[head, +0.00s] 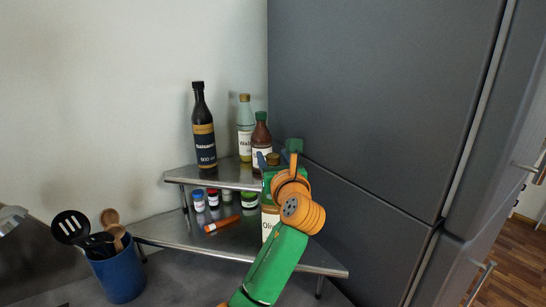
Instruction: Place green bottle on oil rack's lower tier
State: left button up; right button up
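The two-tier metal oil rack stands in the corner, with its lower tier (190,236) and smaller upper tier (228,175). A bottle labelled "Oliv..." (268,222), with a dark gold cap, is at the right part of the lower tier. My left arm hides much of it, including its base, so I cannot tell whether it rests on the tier. My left gripper (273,165) is at this bottle's upper part, partly hidden by its own wrist; whether it is closed on it is unclear. A pale green bottle (245,128) stands on the upper tier. My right gripper is out of view.
A dark bottle (203,130) and a brown, green-capped bottle (261,135) stand on the upper tier. Several small jars (213,198) and an orange tube (221,224) are on the lower tier. A blue utensil holder (120,274) stands left; a grey fridge (370,100) bounds the right.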

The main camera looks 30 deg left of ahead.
pick_arm(q)
jog(key=shift+o, duration=0.2)
jog(key=shift+s+r, duration=0.1)
jog(key=shift+r, duration=0.05)
jog(key=b+v, duration=0.1)
jog(key=v, duration=0.1)
jog(key=f+b+v, duration=0.1)
jog(key=b+v, duration=0.1)
jog(key=shift+s+d, duration=0.15)
jog(key=shift+d, duration=0.05)
jog(key=b+v, duration=0.2)
jog(key=v, duration=0.5)
jog(key=shift+s+r, duration=0.25)
jog(key=shift+r, duration=0.25)
jog(key=shift+d, duration=0.1)
